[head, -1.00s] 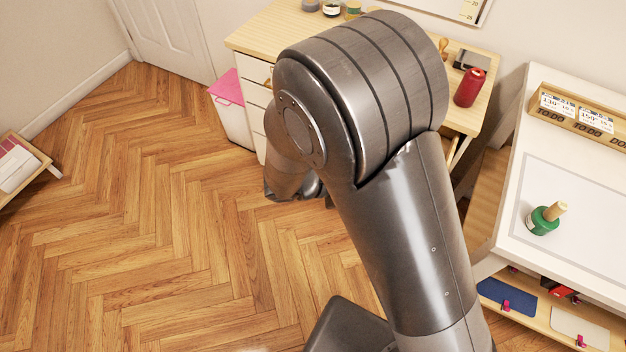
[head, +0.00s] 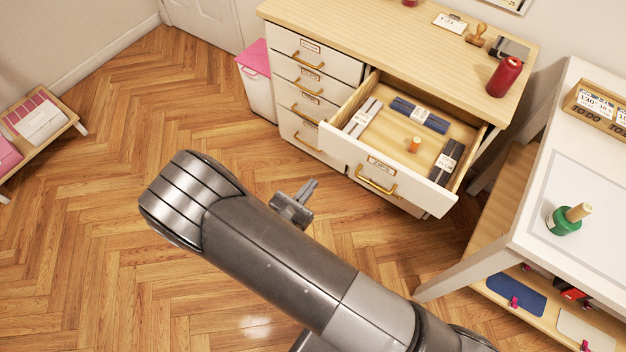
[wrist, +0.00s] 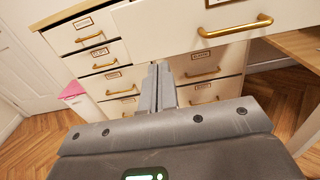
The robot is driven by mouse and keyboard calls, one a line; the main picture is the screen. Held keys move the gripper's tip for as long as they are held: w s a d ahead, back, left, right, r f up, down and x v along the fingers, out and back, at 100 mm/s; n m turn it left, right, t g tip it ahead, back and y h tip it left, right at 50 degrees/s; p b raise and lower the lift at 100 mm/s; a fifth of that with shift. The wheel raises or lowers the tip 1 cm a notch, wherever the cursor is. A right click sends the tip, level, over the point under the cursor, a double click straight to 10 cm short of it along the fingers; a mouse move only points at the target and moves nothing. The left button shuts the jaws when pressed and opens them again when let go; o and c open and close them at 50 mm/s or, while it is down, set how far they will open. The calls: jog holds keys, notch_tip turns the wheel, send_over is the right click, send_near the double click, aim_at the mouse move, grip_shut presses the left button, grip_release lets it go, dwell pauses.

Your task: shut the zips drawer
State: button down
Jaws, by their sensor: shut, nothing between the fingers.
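The zips drawer (head: 352,165) stands pulled out of the wooden dresser in the head view, its labelled white front and brass handle (head: 376,181) facing me. Inside lie bundles of zips in grey, blue and black, and a small orange spool (head: 414,144).
The dresser's left column (head: 309,89) has several shut drawers. A red bottle (head: 505,76) stands on its top. A pink-lidded bin (head: 257,84) stands left. Open wooden floor lies in front.

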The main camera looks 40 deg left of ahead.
send_near(360, 129)
jog(key=s, duration=0.1)
jog(key=s+r, duration=0.1)
jog(key=s, duration=0.1)
jog(key=s+r, duration=0.1)
jog(key=s, duration=0.1)
jog(key=shift+a+r, duration=0.1)
jog(key=shift+r, duration=0.1)
jog(key=w, duration=2.8)
jog(key=shift+w, duration=0.3)
jog(key=shift+w+r, duration=0.2)
jog(key=shift+w, duration=0.35)
jog(key=shift+s, duration=0.4)
jog(key=s, duration=1.4)
jog(key=shift+s+f, duration=0.1)
jog(key=shift+f, duration=0.1)
